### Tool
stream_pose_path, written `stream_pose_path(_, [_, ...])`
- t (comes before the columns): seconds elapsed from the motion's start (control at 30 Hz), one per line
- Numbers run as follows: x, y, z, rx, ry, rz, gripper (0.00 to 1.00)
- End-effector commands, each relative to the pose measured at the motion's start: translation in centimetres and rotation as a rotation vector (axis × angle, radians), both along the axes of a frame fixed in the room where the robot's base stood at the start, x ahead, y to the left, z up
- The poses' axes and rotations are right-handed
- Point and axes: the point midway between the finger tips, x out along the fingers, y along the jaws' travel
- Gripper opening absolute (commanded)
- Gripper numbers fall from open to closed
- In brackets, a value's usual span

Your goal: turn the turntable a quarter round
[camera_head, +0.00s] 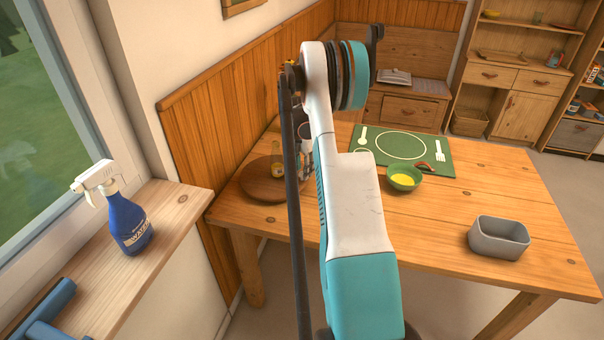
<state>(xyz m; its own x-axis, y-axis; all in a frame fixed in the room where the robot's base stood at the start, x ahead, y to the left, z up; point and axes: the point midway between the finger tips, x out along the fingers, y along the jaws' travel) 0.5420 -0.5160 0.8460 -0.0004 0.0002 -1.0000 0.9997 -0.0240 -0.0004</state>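The turntable (258,187) is a round wooden disc lying flat on the left end of the wooden table. A small bottle with yellowish contents (277,160) stands on it. Other dark and pale shapes beside the bottle are partly covered by my arm, so I cannot tell what they are. My white and teal arm rises through the middle of the view and hides the disc's right side. My gripper cannot be made out, and whether it touches the turntable does not show.
On the table (450,240) are a green place mat (437,163), a green bowl with yellow contents (404,178) and a grey tub (498,238). A wooden wall panel (215,120) stands close behind the turntable. A blue spray bottle (130,228) stands on the windowsill.

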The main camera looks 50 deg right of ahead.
Motion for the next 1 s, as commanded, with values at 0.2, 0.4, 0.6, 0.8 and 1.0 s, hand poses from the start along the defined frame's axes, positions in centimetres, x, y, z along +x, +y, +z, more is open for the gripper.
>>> stream_pose_path(0.2, [0.0, 0.0, 4.7, 0.000, 0.000, 0.000, 0.39])
stream_pose_path(0.4, [0.0, 0.0, 8.0, 0.000, 0.000, 0.000, 0.39])
stream_pose_path(0.6, [0.0, 0.0, 9.5, 0.000, 0.000, 0.000, 0.39])
stream_pose_path(0.8, [0.0, 0.0, 9.7, 0.000, 0.000, 0.000, 0.39])
stream_pose_path(1.0, [0.0, 0.0, 9.7, 0.000, 0.000, 0.000, 0.39])
